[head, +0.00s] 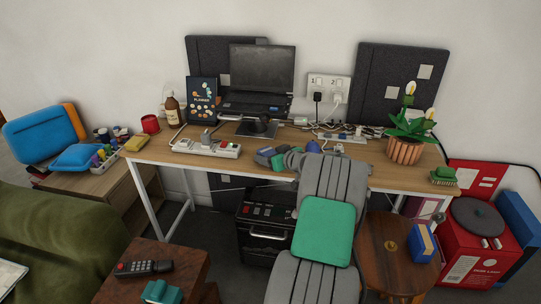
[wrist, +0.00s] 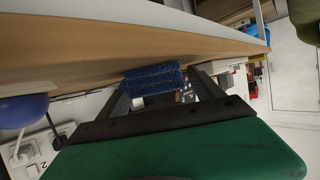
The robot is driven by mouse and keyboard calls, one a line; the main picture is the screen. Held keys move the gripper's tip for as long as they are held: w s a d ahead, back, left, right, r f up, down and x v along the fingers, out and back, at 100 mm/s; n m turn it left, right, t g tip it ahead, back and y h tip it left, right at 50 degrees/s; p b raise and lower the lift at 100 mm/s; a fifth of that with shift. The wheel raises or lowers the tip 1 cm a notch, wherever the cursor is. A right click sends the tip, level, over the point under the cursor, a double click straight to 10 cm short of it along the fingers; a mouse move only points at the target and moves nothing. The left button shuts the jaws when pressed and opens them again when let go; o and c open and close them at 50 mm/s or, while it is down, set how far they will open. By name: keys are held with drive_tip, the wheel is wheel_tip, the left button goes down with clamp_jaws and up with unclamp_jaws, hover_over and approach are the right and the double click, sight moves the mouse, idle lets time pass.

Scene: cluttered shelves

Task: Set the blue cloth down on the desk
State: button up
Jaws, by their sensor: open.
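The blue cloth (wrist: 152,79) shows in the wrist view as a dark blue, textured bundle against the wooden surface of the desk (wrist: 75,62). My gripper (wrist: 164,88) is open, with one dark finger on each side of the cloth. I cannot tell whether either finger touches it. In the head view my gripper (head: 268,156) is low over the middle of the desk (head: 372,178), close to its front edge. There the cloth is hard to make out beside the gripper.
A power strip (head: 206,148) lies left of my gripper, and a laptop (head: 258,80) stands behind. Cables and a potted plant (head: 405,150) are to the right. A green brush (head: 443,175) sits at the right corner. Bare wood shows along the front edge.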

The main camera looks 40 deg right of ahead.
drive_tip(key=shift+r+p, duration=0.3)
drive_tip(key=shift+r, duration=0.05)
drive_tip(key=v, duration=1.2)
drive_tip(key=w+a+f+n+g+y, duration=0.1)
drive_tip(key=w+a+g+y, duration=0.15)
drive_tip(key=a, duration=1.05)
drive_tip(key=w+a+f+n+g+y, duration=0.1)
drive_tip(key=a+g, duration=0.3)
drive_tip(key=a, duration=1)
drive_tip(key=s+a+f+g+h, duration=0.2)
drive_tip(key=s+a+g, duration=0.2)
drive_tip(key=s+a, duration=1)
drive_tip(key=s, duration=0.3)
drive_tip(key=shift+s+m, duration=0.25)
drive_tip(key=shift+m, duration=0.05)
drive_tip(key=shift+a+g, duration=0.1)
drive_tip(key=shift+g, duration=0.15)
